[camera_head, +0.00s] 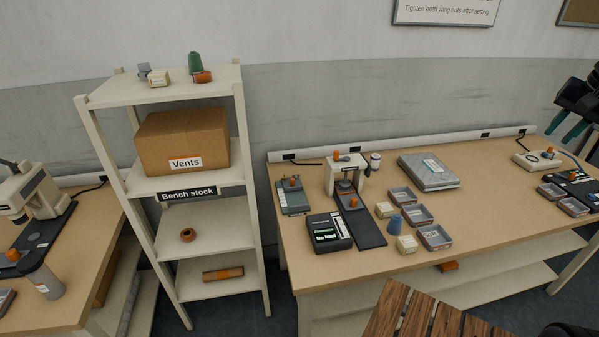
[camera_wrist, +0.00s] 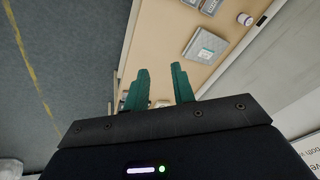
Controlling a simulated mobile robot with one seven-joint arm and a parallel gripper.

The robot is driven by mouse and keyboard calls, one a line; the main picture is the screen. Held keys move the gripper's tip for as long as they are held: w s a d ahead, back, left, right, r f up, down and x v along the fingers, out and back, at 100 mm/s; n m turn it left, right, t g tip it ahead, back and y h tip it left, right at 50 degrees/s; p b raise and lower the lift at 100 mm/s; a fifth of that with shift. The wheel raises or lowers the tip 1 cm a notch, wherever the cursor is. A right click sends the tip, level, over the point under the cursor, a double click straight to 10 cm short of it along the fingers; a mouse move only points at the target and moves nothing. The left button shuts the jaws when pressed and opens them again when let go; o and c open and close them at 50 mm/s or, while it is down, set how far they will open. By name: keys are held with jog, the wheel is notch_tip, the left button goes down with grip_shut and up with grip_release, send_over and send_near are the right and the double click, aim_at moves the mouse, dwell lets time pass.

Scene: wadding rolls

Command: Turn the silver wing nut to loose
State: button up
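I cannot make out a silver wing nut for certain; the parts are too small. A white press-like fixture (camera_head: 345,170) stands on the right bench (camera_head: 480,215), with an orange knob (camera_head: 337,155) and a small grey part on top. My gripper (camera_head: 577,134) is at the right edge of the head view, raised above the bench's right end and far from that fixture. In the wrist view my gripper (camera_wrist: 160,70) has two green fingers apart, with nothing held between them.
The bench holds a black device (camera_head: 329,233), a grey binder-like box (camera_head: 428,171), small trays (camera_head: 435,236) and a blue cone (camera_head: 396,222). A shelf rack (camera_head: 210,185) stands left of it. A slatted wooden top (camera_head: 420,312) is in front.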

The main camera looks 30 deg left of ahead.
jog(key=w+a+m+g, duration=0.1)
jog(key=w+a, duration=0.7)
jog(key=a, duration=0.2)
jog(key=w+a+f+m+g+y, duration=0.1)
jog(key=w+a+f, duration=0.2)
jog(key=a, duration=0.6)
jog(key=w+a+f+m+g, duration=0.1)
jog(key=w+a+f, duration=0.25)
jog(key=a, duration=0.55)
jog(key=w+a+f+m+g+y, duration=0.15)
jog(key=w+a, duration=0.25)
jog(key=a, duration=0.5)
jog(key=s+a+f, duration=0.1)
jog(key=a+f, duration=0.4)
jog(key=a, duration=0.3)
jog(key=s+a+f, duration=0.1)
jog(key=a+f, duration=0.4)
jog(key=a, duration=0.4)
jog(key=s+a+f+m+g+h, duration=0.1)
jog(key=s+a+f, duration=0.3)
jog(key=a+f, duration=0.35)
jog(key=s+a+f+m+g, duration=0.15)
jog(key=s+a+f, duration=0.25)
jog(key=a+f, duration=0.4)
jog(key=x, duration=0.3)
jog(key=a+x, duration=0.1)
jog(key=x, duration=0.6)
jog(key=shift+w+a, duration=0.1)
jog(key=shift+a, duration=0.25)
jog(key=shift+c, duration=0.3)
